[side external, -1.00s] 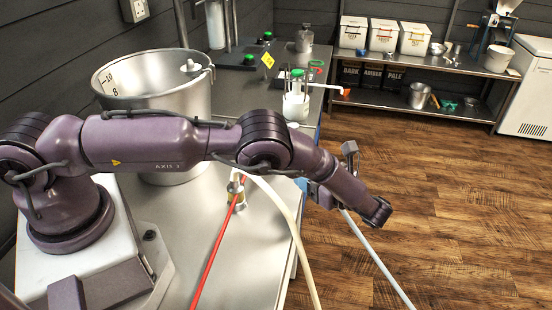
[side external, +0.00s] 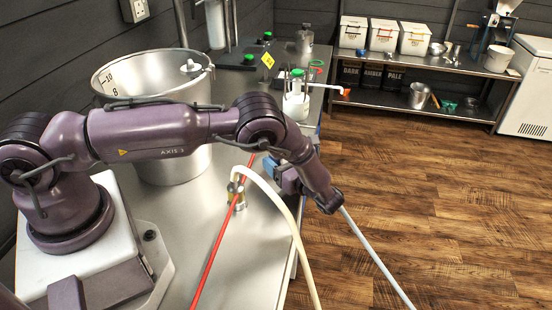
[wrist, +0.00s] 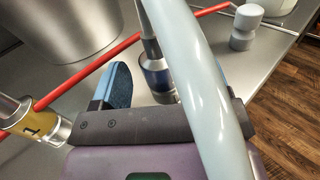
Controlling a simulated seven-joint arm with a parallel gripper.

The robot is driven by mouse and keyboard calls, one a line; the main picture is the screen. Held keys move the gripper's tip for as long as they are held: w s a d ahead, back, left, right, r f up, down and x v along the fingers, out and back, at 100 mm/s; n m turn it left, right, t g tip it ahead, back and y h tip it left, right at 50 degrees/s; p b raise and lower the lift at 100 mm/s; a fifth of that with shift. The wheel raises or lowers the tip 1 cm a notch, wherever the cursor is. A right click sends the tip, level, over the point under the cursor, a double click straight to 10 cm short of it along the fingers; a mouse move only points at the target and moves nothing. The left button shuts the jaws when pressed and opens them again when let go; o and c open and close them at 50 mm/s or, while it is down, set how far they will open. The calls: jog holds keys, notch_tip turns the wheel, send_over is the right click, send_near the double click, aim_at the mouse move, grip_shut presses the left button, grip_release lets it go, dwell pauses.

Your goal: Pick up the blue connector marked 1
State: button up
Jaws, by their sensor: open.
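In the wrist view a connector with a blue band (wrist: 156,72) and metal ends appears between the fingers of my gripper (wrist: 174,84). My gripper is open; the left blue finger is clear, the right one mostly hidden by a pale hose (wrist: 195,70) crossing in front. No number shows on the blue band. A yellow-banded connector (wrist: 38,122) marked 1 lies left of the gripper. The blue connector cannot be made out there.
A cream hose (side external: 295,225) arches from the yellow connector. A large steel pot (side external: 180,100) stands to the left. A white-and-green device (side external: 296,100) stands behind the gripper.

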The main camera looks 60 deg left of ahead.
jog(key=shift+s+a, duration=0.1)
jog(key=shift+a, duration=1.1)
jog(key=c, duration=1.1)
jog(key=shift+r, duration=0.1)
